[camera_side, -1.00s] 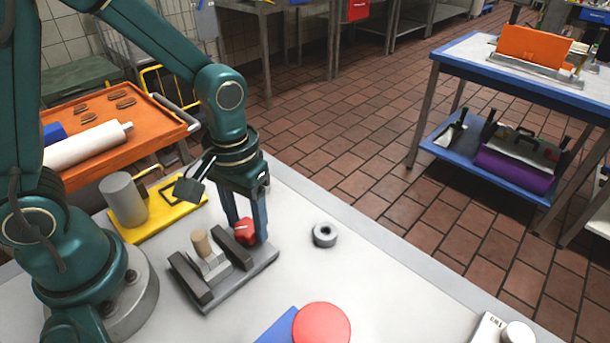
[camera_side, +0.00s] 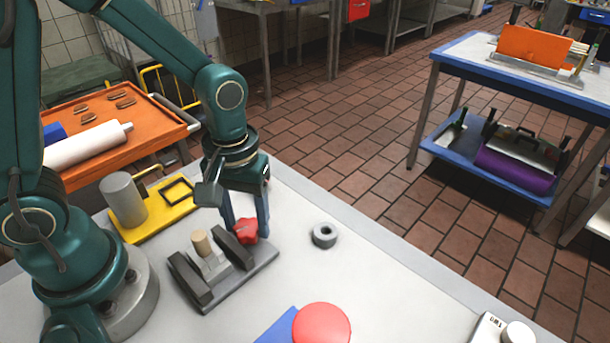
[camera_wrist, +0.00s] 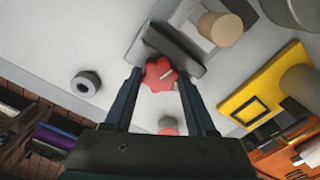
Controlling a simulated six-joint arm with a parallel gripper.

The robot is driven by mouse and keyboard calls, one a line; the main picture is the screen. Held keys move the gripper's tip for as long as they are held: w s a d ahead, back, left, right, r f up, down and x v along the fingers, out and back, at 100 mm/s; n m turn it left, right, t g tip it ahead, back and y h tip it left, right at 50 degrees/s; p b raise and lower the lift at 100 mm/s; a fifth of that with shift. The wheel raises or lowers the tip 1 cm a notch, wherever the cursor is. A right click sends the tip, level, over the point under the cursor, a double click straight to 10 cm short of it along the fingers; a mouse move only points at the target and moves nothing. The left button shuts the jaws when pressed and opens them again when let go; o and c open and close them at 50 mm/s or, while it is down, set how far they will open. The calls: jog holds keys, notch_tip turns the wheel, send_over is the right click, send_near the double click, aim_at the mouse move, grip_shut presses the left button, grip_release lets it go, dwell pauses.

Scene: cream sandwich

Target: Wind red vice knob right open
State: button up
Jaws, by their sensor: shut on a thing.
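The red vice knob (camera_side: 246,230) is a lobed knob with a pale mark on its face, at the right end of the dark grey vice (camera_side: 254,262). My gripper (camera_side: 243,224) points down with its fingers on either side of the knob, shut on it. In the wrist view the knob (camera_wrist: 160,74) sits between the fingertips, its pale mark slanting. A tan wooden cylinder (camera_side: 201,243) stands upright between the vice's two dark jaws. I cannot tell whether it touches both jaws.
A grey ring (camera_side: 324,235) lies right of the vice. A yellow tray (camera_side: 150,226) with a grey cylinder (camera_side: 124,199) is behind left. A red disc (camera_side: 321,325) and a blue piece (camera_side: 276,328) lie in front. A scale-like block (camera_side: 488,330) is at front right.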

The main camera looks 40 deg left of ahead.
aim_at(248, 226)
jog(key=o, duration=1.4)
jog(key=shift+c, duration=0.2)
jog(key=shift+r, duration=4.05)
